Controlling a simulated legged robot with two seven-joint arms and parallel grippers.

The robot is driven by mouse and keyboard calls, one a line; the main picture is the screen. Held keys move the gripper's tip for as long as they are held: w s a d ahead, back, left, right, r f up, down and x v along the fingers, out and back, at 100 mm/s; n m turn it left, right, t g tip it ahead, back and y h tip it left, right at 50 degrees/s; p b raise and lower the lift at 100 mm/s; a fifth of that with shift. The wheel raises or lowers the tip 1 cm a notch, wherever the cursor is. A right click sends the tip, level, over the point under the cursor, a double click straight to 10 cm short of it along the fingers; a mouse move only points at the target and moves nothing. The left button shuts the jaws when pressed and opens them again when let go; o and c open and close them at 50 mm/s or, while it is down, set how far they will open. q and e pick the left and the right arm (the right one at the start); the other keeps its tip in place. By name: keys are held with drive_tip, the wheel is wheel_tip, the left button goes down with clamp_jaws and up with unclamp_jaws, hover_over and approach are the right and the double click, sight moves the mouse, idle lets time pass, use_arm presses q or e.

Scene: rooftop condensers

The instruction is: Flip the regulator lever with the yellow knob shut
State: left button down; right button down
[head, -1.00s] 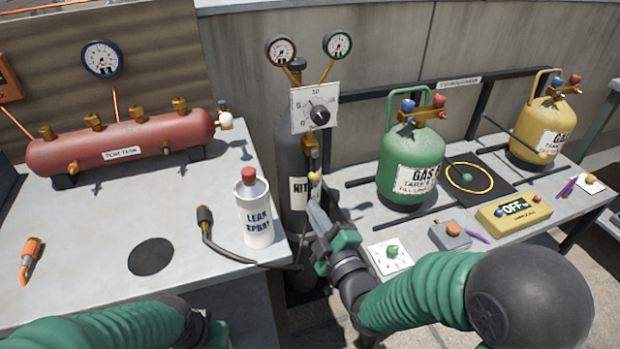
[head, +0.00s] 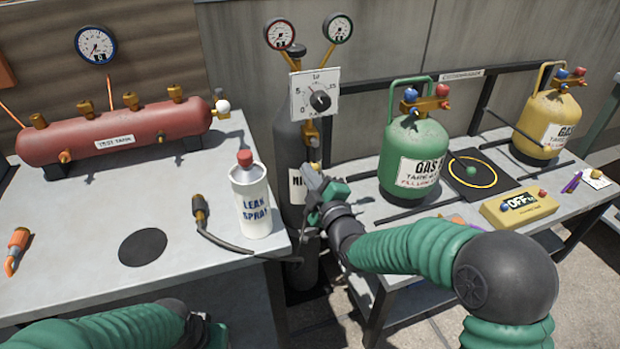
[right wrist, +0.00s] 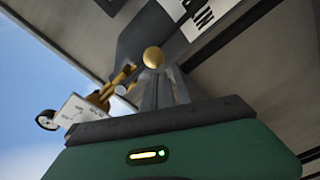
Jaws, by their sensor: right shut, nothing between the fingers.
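The regulator (head: 320,97) with a white dial plate sits on the dark gas cylinder (head: 291,152). Its lever hangs downward below the dial and ends in a yellow knob (head: 315,168). In the right wrist view the knob (right wrist: 153,57) shows just beyond my fingertips, with the grey lever rod (right wrist: 124,86) to its left. My right gripper (head: 311,180) is shut and empty, close below the knob; I cannot tell if it touches. My left gripper (head: 205,331) is low at the bottom edge, partly cut off, its fingers unclear.
A leak spray bottle (head: 252,200) and a black hose (head: 228,243) are on the left bench, close to the cylinder. A green gas bottle (head: 411,155) stands right of my right gripper. A yellow meter (head: 518,208) lies on the right bench.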

drive_tip(key=shift+w+d, duration=0.1)
drive_tip(key=shift+d, duration=0.05)
drive_tip(key=shift+d+f+n, duration=0.2)
drive_tip(key=shift+d+n, duration=0.1)
drive_tip(key=shift+n, duration=0.3)
drive_tip(key=d+n+b, duration=0.1)
drive_tip(key=n+b, duration=0.1)
drive_tip(key=n, duration=0.1)
drive_tip(key=shift+w+d+f, duration=0.15)
drive_tip(key=shift+w+d, duration=0.2)
drive_tip(key=shift+d, duration=0.05)
drive_tip(key=w+d+r+n+h+b, duration=0.1)
drive_tip(key=d+r+n+b, duration=0.3)
drive_tip(key=n, duration=1)
drive_tip(key=shift+w+d+r+g+b, duration=0.4)
drive_tip(key=shift+d+b, duration=0.45)
drive_tip(key=shift+b, duration=0.9)
